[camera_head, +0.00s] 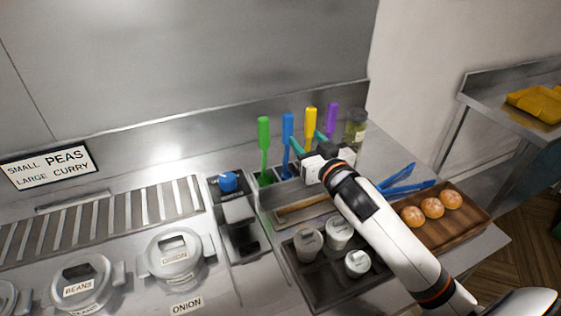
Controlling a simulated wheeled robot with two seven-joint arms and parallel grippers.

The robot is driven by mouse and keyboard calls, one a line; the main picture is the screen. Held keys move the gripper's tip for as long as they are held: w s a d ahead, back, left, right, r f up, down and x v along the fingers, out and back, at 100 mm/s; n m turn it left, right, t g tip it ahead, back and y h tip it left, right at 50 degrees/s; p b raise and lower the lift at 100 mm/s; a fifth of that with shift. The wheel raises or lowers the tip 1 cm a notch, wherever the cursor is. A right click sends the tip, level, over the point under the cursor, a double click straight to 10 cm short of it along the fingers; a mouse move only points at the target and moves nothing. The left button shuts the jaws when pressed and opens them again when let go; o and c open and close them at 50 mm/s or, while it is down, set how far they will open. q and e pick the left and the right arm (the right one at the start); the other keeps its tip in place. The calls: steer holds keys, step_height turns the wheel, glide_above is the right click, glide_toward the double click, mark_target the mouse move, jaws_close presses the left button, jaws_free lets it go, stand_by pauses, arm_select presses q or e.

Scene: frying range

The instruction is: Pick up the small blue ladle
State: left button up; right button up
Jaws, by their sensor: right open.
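The small blue ladle (287,129) stands upright in the metal holder at the back of the counter, its blue handle up and its lower end hidden in the holder. It stands between a green-handled utensil (264,134) and a yellow-handled one (310,120). My right gripper (308,142) is open, its teal fingers just right of the blue handle and in front of the yellow one. I see nothing held between the fingers. I cannot tell whether a finger touches the blue handle. My left gripper is not in view.
A purple-handled utensil (331,117) and a glass jar (355,128) stand to the right. Blue tongs (408,180) lie near a wooden tray (456,233) of buns. Lidded cups stand on a dark tray (322,286). A metal back wall (200,60) rises behind the holder.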

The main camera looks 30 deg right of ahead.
mark_target(290, 118)
steer(key=w+p, duration=0.1)
steer(key=w, duration=0.1)
steer(key=w+r+p, duration=0.1)
steer(key=w, duration=0.2)
steer(key=shift+d+r, duration=0.1)
steer(key=shift+w, duration=0.6)
steer(key=w+p, duration=0.2)
steer(key=w, duration=0.2)
steer(key=shift+w+d, duration=0.1)
steer(key=shift+w, duration=0.2)
steer(key=shift+s, duration=0.1)
steer(key=shift+c, duration=1.6)
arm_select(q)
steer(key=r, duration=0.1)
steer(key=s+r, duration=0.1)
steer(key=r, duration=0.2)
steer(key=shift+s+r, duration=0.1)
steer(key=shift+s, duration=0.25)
arm_select(e)
steer(key=c, duration=0.8)
